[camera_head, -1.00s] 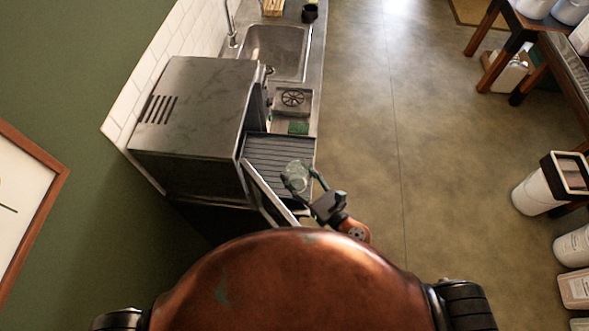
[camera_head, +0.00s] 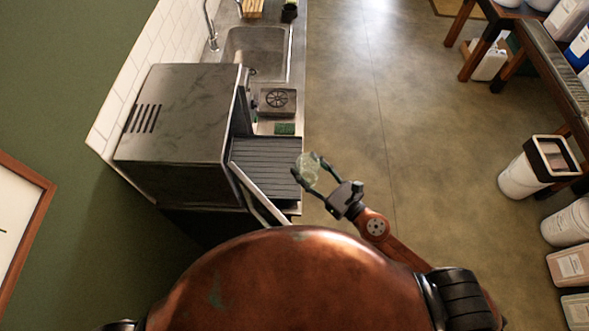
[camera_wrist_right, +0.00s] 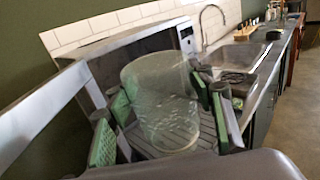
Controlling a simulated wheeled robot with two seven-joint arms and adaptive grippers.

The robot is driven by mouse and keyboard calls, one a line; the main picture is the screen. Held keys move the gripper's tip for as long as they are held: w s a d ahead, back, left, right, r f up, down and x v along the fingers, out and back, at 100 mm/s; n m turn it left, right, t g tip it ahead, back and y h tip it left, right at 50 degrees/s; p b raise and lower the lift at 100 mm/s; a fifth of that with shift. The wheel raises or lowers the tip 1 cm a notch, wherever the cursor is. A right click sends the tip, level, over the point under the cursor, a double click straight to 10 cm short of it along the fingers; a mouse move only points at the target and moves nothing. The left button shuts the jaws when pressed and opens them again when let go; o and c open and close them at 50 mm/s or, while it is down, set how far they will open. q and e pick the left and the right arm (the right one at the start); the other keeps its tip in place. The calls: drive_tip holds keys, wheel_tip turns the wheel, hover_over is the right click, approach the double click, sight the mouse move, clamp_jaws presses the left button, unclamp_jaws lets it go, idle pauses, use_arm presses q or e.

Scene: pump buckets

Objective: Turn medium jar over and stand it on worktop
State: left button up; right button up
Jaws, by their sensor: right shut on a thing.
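My right gripper (camera_head: 312,174) is shut on a clear, greenish glass jar (camera_head: 307,168). In the head view they appear just right of the ribbed drainboard's edge, with floor behind them. In the right wrist view the jar (camera_wrist_right: 157,100) sits between the green finger pads, tilted, its wider part up and its narrower part down. I cannot tell which end is the mouth. The steel worktop (camera_head: 299,62) runs along the wall, with the ribbed drainboard (camera_head: 266,160) at its near end. My left gripper is not in view.
A grey box-shaped machine (camera_head: 185,115) with its door (camera_head: 260,193) hanging open stands left of the drainboard. A sink (camera_head: 258,48), a square rinser (camera_head: 277,99) and a green sponge (camera_head: 285,129) lie beyond. Open floor (camera_head: 400,120) is to the right, with a white bin (camera_head: 523,178).

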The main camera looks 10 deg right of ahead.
drive_tip(key=s+d+r+b, duration=0.1)
drive_tip(key=d+b, duration=0.4)
drive_tip(key=d, duration=0.2)
drive_tip(key=s+d+r+b, duration=0.2)
drive_tip(key=d+b, duration=0.2)
drive_tip(key=d, duration=0.4)
drive_tip(key=shift+r+b, duration=0.3)
drive_tip(key=shift+b, duration=0.05)
drive_tip(key=shift+d, duration=0.1)
drive_tip(key=n+p, duration=0.5)
drive_tip(key=n, duration=0.7)
drive_tip(key=f+n+p, duration=0.1)
drive_tip(key=n+p, duration=0.4)
drive_tip(key=n, duration=0.7)
drive_tip(key=n+p, duration=0.6)
drive_tip(key=n, duration=0.5)
drive_tip(key=shift+f+n, duration=0.15)
drive_tip(key=shift+n, duration=0.25)
